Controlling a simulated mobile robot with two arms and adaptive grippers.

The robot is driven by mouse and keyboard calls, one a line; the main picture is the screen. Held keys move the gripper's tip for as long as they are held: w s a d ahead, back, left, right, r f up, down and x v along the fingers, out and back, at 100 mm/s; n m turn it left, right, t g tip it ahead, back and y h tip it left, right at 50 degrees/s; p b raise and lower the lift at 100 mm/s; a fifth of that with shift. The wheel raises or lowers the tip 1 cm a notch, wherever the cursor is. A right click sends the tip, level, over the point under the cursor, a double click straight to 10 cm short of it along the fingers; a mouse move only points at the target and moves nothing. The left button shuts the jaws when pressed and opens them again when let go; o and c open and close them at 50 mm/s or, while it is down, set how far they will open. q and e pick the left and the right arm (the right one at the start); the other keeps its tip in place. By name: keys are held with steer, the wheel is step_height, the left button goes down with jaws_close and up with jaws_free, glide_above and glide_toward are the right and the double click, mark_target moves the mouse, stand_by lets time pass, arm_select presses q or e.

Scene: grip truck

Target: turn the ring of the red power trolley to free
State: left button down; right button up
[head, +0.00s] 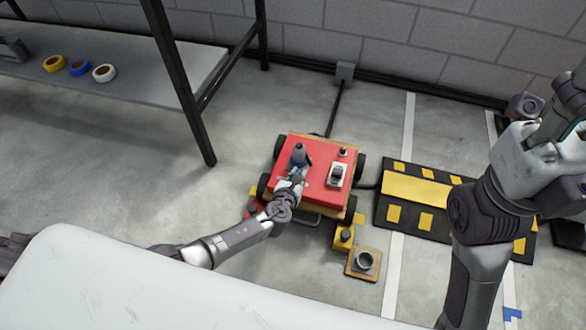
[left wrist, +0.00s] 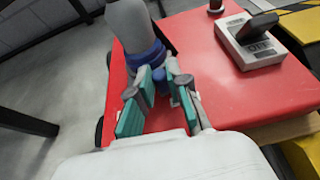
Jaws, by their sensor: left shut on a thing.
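The red power trolley (head: 322,190) stands on the concrete floor, with a flat red top and black wheels. A grey upright post (head: 299,152) rises from its left part. In the left wrist view a blue ring (left wrist: 150,55) circles the post low down, with a blue piece below it between my fingers. My left gripper (head: 298,171) reaches in from the front. Its teal-padded fingers (left wrist: 158,88) are closed on the blue part at the post's base. The exact contact is partly hidden by the fingers.
A white switch box with black lever (head: 336,176) sits on the trolley top, right of the post. A yellow block (head: 343,238) and a tan plate with a grey cup (head: 363,263) are in front. A black-yellow ramp (head: 428,202) lies right; a shelf (head: 120,84) stands left.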

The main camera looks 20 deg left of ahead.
arm_select(q)
steer(key=shift+w+d+n+y, duration=0.2)
steer(key=shift+d+n+y, duration=0.3)
steer(key=shift+n+y, duration=0.5)
steer(key=c, duration=1.1)
jaws_free()
steer(key=v, duration=1.2)
steer(key=shift+d, duration=0.2)
